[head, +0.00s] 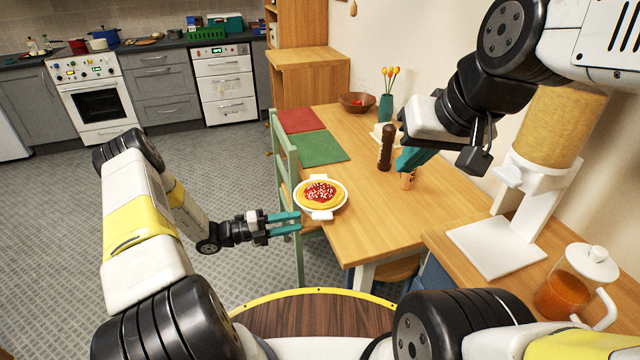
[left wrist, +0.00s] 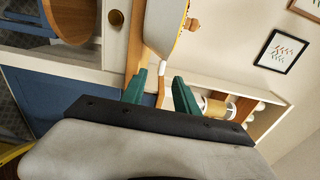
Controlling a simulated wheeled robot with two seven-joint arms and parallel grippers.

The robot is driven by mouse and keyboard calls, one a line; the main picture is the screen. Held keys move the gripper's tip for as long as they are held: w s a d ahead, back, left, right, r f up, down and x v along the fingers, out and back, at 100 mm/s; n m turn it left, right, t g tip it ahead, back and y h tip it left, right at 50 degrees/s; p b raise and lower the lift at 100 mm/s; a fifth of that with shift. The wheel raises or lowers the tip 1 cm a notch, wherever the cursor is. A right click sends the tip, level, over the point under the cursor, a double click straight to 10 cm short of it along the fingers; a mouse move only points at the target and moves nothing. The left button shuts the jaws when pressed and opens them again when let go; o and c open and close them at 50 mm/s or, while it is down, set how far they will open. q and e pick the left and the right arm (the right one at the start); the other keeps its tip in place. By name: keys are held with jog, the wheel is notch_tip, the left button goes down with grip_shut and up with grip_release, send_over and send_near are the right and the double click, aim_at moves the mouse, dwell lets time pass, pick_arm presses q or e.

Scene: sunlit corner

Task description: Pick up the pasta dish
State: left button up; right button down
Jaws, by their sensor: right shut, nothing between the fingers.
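The pasta dish (head: 310,207) is a white round dish with small handles, filled with pasta and red topping. It sits at the table's left edge in the head view. Part of its white side (left wrist: 163,25) shows at the top of the left wrist view. My left gripper (head: 299,221) is open, its teal fingers pointing right, just left of the dish's near handle (head: 321,215). The fingers (left wrist: 160,88) stand apart in the left wrist view; whether they touch the dish is unclear. My right gripper (head: 405,160) is shut and empty above the table's right side.
A green chair (head: 286,160) is against the table's left side. Red (head: 300,120) and green (head: 319,148) mats lie behind the dish. The table's near part is clear.

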aim_at(316, 214)
pick_arm(q)
jog(key=x, duration=0.7)
jog(key=shift+w+d+r, duration=0.1)
jog(key=shift+w+d, duration=0.1)
jog(key=shift+d, duration=0.05)
grip_shut()
dwell(1.1)
jog(key=shift+r, duration=0.1)
